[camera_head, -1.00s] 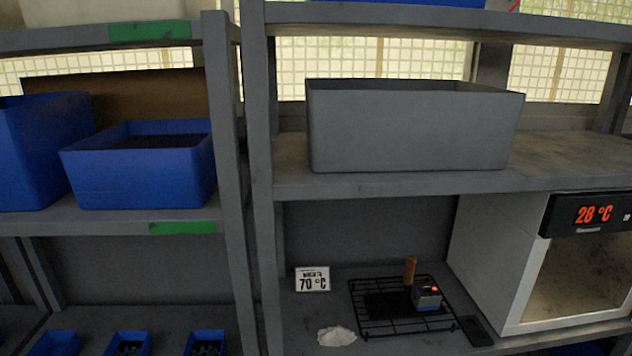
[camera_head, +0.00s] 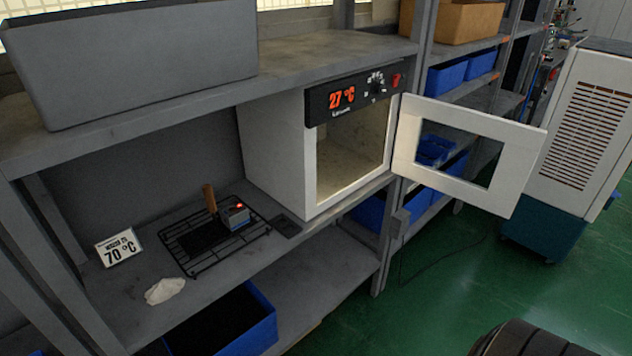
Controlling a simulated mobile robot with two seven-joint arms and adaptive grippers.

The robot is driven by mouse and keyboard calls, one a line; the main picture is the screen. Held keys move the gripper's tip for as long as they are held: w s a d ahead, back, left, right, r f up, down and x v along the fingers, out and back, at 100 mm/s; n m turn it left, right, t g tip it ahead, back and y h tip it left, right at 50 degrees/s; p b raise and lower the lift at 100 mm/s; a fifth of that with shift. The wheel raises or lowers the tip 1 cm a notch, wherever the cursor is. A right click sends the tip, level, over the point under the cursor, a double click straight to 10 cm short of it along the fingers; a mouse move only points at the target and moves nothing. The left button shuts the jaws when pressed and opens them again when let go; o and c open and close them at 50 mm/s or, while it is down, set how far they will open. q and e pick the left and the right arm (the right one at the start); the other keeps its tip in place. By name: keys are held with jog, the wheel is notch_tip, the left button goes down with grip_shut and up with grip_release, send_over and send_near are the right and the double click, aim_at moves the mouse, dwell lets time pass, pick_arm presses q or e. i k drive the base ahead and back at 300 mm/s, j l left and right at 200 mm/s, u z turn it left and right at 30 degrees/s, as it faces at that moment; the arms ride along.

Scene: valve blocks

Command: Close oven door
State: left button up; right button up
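The white oven (camera_head: 275,145) stands on the grey shelf at the middle of the head view. Its black panel (camera_head: 352,93) reads 27 °C in red. Its door (camera_head: 405,145), a white frame around a window, is swung wide open to the right and sticks out past the shelf front. The oven's inside looks empty. Neither gripper is in view.
A black wire rack (camera_head: 212,236) with a small device and wooden handle sits left of the oven, near a 70 °C sign (camera_head: 118,248) and a white cloth (camera_head: 165,290). A white cabinet (camera_head: 585,130) stands right of the door. Green floor (camera_head: 450,285) is open in front.

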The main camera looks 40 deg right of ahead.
aim_at(523, 145)
jog(key=i+l, duration=0.1)
jog(key=l, duration=0.25)
jog(key=i+l, duration=0.1)
jog(key=l, duration=0.25)
jog(key=l+u, duration=0.1)
jog(key=l, duration=0.25)
jog(key=l+u, duration=0.15)
jog(key=l, duration=0.45)
jog(key=l+u, duration=0.1)
jog(key=l, duration=0.5)
jog(key=k+l+u, duration=0.15)
jog(key=l, duration=0.45)
jog(key=l+u, duration=0.1)
jog(key=l, duration=0.45)
jog(key=k+l+u, duration=0.15)
jog(key=l, duration=0.45)
jog(key=k+l+u, duration=0.15)
jog(key=l, duration=0.4)
jog(key=k+l+u, duration=0.1)
jog(key=l, duration=0.45)
jog(key=k+l+u, duration=0.15)
jog(key=k+l, duration=0.15)
jog(key=l, duration=0.2)
